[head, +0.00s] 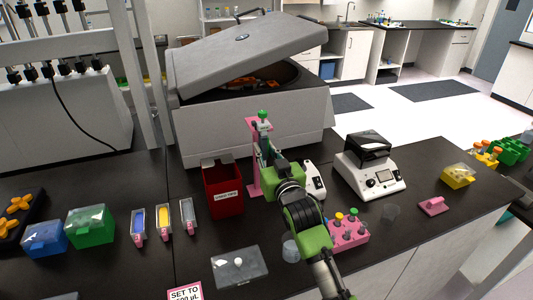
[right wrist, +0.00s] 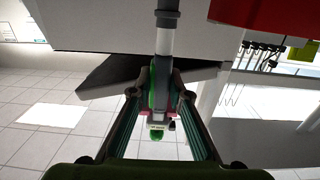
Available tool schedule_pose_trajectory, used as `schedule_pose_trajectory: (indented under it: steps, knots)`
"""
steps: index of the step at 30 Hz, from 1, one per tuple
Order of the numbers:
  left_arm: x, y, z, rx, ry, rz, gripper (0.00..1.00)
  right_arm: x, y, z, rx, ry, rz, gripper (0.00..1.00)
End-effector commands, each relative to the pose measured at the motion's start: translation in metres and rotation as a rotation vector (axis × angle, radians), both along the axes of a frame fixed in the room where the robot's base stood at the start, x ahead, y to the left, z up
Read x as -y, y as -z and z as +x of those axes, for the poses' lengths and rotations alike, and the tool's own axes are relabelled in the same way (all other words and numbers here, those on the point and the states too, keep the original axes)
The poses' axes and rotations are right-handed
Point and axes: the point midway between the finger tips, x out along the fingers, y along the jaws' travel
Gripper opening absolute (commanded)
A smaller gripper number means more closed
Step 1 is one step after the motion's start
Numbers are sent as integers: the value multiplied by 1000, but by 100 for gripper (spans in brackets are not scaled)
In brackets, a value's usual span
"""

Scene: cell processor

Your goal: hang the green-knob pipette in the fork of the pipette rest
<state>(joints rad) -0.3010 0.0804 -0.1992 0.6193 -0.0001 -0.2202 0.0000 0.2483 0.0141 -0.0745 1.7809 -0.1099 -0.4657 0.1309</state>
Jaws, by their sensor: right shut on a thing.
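The green-knob pipette is upright, its green knob (head: 263,114) on top; in the right wrist view its body (right wrist: 155,85) runs between the fingers. My right gripper (head: 266,155) is shut on the pipette, with the knob beyond the fingers. The pink pipette rest (head: 250,150) stands behind and just left of the gripper, close to the pipette; its base shows at the counter. The gripper and pipette partly cover the rest, and I cannot tell whether the pipette touches its fork. My left gripper is not in view.
A red used-tips bin (head: 222,190) stands just left of the rest. The large centrifuge (head: 255,120) with its raised lid is behind. A white device (head: 370,170) is at the right, a pink tube rack (head: 348,236) in front. A clear box (head: 239,267) lies at the front.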

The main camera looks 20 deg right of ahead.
Motion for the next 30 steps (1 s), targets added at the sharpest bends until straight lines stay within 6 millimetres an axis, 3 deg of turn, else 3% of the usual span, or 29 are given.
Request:
schedule_pose_trajectory:
  steps: [30]
  knots:
    - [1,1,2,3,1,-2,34,-1,-1,20,1,0,0,12]
